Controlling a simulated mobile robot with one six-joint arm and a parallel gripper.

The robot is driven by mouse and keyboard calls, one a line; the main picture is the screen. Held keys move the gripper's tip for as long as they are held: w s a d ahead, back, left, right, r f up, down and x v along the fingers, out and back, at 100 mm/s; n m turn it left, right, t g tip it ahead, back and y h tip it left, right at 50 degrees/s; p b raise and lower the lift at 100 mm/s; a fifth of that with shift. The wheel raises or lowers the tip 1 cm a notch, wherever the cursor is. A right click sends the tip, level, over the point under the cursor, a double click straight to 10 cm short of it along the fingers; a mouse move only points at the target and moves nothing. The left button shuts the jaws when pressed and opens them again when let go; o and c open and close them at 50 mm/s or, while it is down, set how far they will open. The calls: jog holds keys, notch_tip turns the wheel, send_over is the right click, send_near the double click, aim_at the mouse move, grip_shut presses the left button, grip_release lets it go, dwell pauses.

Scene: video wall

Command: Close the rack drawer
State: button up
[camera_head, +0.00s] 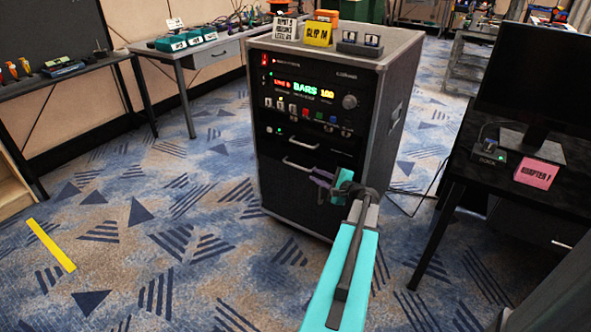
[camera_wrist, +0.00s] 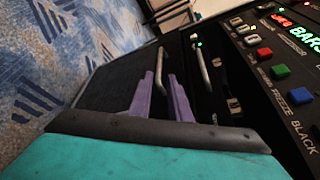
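The rack (camera_head: 312,110) is a black cabinet with grey edges and a lit panel. Its front has an upper bar handle (camera_head: 300,141) and a lower one (camera_head: 298,164), set on dark fronts. How far the drawer stands out is hard to tell. My gripper (camera_head: 318,178), with purple fingers, is just in front of the rack at the lower handle's right end. In the wrist view my fingers (camera_wrist: 161,76) are apart, with the lower handle (camera_wrist: 158,66) showing between and beyond their tips. Contact cannot be told. The upper handle (camera_wrist: 201,62) is to their right.
A black table (camera_head: 540,180) with a monitor and a pink card (camera_head: 537,173) stands at the right. A grey table (camera_head: 215,50) with teal devices is behind left. Small signs stand on the rack's top. Patterned carpet is open at the left, with a yellow strip (camera_head: 50,245).

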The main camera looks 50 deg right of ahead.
aim_at(298, 167)
jog(key=shift+w, duration=0.1)
jog(key=x, duration=1.3)
jog(key=shift+w+d+f, duration=0.15)
jog(key=shift+w, duration=0.1)
grip_shut()
